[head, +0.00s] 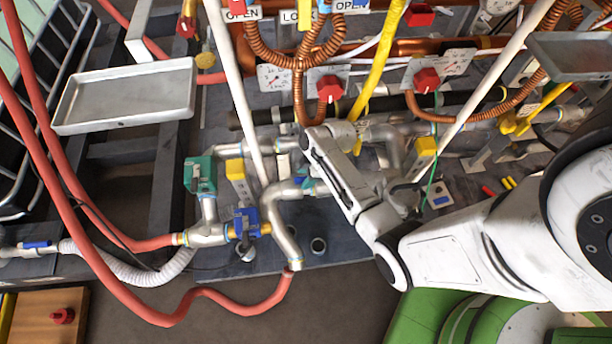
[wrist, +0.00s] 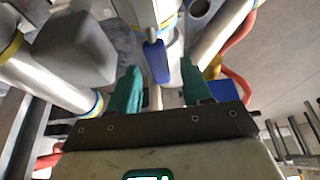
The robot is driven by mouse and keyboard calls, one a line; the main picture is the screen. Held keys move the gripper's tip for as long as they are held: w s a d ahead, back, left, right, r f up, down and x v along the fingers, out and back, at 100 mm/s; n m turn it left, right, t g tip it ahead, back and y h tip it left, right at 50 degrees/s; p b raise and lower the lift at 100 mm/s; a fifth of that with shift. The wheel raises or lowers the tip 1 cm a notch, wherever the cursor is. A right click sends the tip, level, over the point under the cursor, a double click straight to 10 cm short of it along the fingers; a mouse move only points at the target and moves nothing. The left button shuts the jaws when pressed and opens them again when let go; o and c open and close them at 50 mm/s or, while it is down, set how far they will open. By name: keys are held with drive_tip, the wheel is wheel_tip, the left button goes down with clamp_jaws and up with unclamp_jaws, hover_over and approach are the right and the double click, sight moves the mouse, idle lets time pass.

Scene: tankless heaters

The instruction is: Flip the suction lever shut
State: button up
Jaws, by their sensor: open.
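A blue lever (wrist: 157,62) on a metal pipe fitting shows in the wrist view, in the gap between the fingers of my gripper (wrist: 160,78). The two green fingers are apart, one on each side of the lever, with clear gaps to it in the picture. I cannot tell how deep the lever sits between them. In the head view my gripper (head: 306,184) is at the bent silver pipe (head: 285,228), partly hidden by my white wrist. No label shows on the lever.
A blue valve body (head: 245,222) and a teal box (head: 200,175) stand left of my gripper. Another blue lever (head: 36,245) is on the far-left pipe. A red hose (head: 200,293) loops in front. White slanted pipes (head: 235,95) and copper coils crowd the space behind.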

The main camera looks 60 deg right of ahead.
clamp_jaws()
idle(0.5)
